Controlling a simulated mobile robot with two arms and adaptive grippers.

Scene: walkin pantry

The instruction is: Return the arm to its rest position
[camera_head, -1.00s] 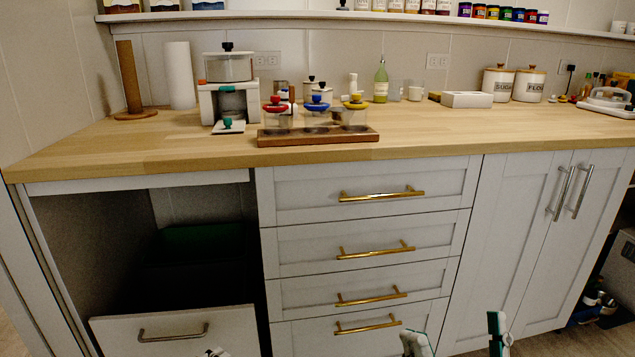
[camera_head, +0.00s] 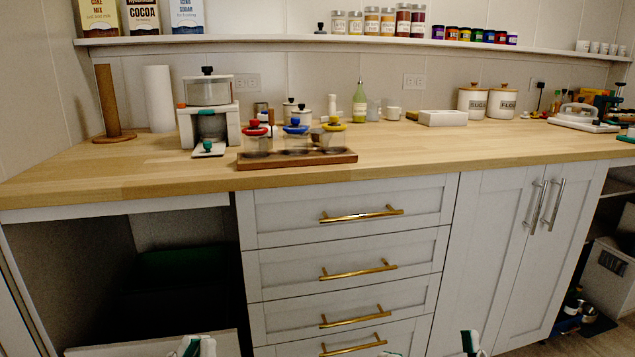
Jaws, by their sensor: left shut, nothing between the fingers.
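My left gripper (camera_head: 197,346) shows at the bottom edge, left of centre, in front of the open lower compartment. Its white and green fingertips are close together, with nothing seen between them. My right gripper (camera_head: 431,349) is at the bottom edge, right of centre. Its two tips stand well apart with nothing seen between them, in front of the lower drawers and cabinet doors. Both grippers are below the countertop and mostly cut off by the frame, so the arms are hidden.
The wooden countertop (camera_head: 420,163) holds a wooden rack (camera_head: 297,160) of lidded jars, a white appliance (camera_head: 208,115) and canisters (camera_head: 487,103). Below are gold-handled drawers (camera_head: 350,237) and tall cabinet doors (camera_head: 500,240). A pulled-out front (camera_head: 150,346) shows at the bottom left.

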